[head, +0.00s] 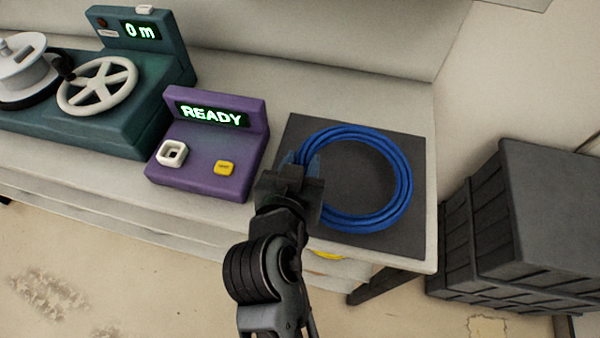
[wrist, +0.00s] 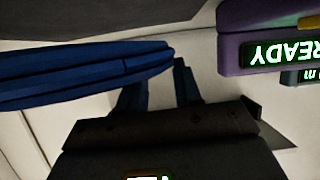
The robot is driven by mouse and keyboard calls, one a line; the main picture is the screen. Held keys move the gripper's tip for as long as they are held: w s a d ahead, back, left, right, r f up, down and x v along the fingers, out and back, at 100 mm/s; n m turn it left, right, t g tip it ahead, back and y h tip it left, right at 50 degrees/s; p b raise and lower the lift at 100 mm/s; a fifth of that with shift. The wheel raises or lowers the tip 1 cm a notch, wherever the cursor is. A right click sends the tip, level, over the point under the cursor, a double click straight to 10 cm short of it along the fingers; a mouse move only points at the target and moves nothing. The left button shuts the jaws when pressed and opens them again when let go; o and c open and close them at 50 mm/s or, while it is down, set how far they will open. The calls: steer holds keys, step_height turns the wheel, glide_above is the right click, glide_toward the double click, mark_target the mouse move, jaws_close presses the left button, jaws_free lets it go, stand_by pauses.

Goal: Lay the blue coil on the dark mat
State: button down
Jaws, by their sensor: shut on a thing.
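The blue coil (head: 402,190) is a ring of several cable turns, seen over the dark mat (head: 350,165) at the right end of the bench. My gripper (head: 301,165) is shut on the coil's left side. In the wrist view the coil (wrist: 75,75) shows almost edge-on at the left, beside my gripper's fingers (wrist: 158,88). The mat (wrist: 90,18) is at the top of that upside-down view, with a pale strip between it and the coil. The coil looks roughly level and close to the mat; contact is hard to tell. My gripper hides the mat's left front part.
A purple box (head: 205,150) with a READY display and a yellow button stands just left of the mat. A teal winding machine (head: 120,125) with a white handwheel is farther left. A dark crate (head: 530,225) stands right of the bench (head: 425,150).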

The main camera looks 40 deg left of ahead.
steer(key=shift+a+f, duration=0.1)
steer(key=shift+a, duration=0.1)
steer(key=shift+f, duration=2)
steer(key=c, duration=0.8)
jaws_free()
steer(key=shift+s, duration=0.1)
steer(key=v, duration=1.2)
steer(key=shift+b, duration=0.4)
